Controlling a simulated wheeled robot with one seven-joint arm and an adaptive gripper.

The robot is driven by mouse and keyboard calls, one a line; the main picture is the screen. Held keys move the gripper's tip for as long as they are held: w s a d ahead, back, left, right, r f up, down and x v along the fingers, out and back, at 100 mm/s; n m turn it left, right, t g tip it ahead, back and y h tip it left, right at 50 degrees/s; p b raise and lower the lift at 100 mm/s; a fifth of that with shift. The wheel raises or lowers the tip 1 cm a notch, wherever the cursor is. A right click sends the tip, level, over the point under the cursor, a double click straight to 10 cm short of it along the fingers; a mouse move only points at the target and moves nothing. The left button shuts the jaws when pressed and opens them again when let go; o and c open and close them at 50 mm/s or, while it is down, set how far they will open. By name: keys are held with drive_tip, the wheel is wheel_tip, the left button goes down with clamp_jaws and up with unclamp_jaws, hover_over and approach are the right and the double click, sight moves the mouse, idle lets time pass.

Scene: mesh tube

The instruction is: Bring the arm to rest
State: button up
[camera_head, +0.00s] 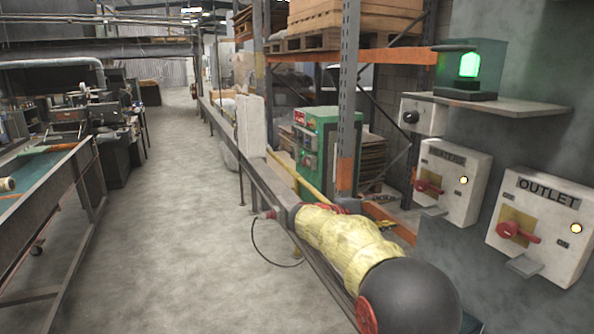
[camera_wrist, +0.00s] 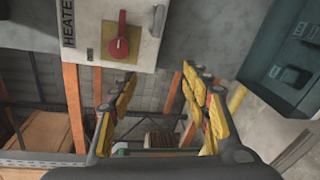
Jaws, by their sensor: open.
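My gripper (camera_wrist: 150,88) shows in the wrist view, with its two yellow and grey fingers spread wide apart. Nothing is between the fingers. Past them are grey block wall and rack parts. The heater switch box (camera_wrist: 118,35) is at the top left of the wrist view, with a red handle on a yellow plate. It also shows in the head view (camera_head: 452,182), at the right. I cannot clearly make out my gripper in the head view.
The outlet switch box (camera_head: 541,227) and a shelf (camera_head: 500,103) with a green lamp (camera_head: 469,66) are on the right wall. An orange rack (camera_head: 348,155) and green cabinet (camera_head: 327,150) stand behind. A workbench (camera_head: 50,185) is at left. The floor aisle (camera_head: 180,200) is clear.

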drive_tip(key=s+a+f+g+y, duration=0.1)
drive_tip(key=s+f+y, duration=0.25)
drive_tip(key=f, duration=0.55)
drive_tip(key=s+a+f+m+g+y, duration=0.1)
drive_tip(key=s+f+y, duration=0.1)
drive_tip(key=s, duration=0.5)
drive_tip(key=s+a+f+g+y, duration=0.1)
drive_tip(key=s+a+f+y, duration=0.15)
drive_tip(key=s, duration=0.45)
drive_tip(key=s+a+m+y+p, duration=0.1)
drive_tip(key=s+a+m+y, duration=0.25)
drive_tip(key=s, duration=0.85)
drive_tip(key=s+a+m+y+p, duration=0.15)
drive_tip(key=s+a+y, duration=0.25)
drive_tip(key=s, duration=0.9)
drive_tip(key=s+r+m+t, duration=0.1)
drive_tip(key=s+r+t, duration=0.1)
drive_tip(key=s+r, duration=0.2)
drive_tip(key=shift+s+d+r+t, duration=0.2)
drive_tip(key=shift+d+r+t, duration=0.1)
drive_tip(key=shift+r+t, duration=0.15)
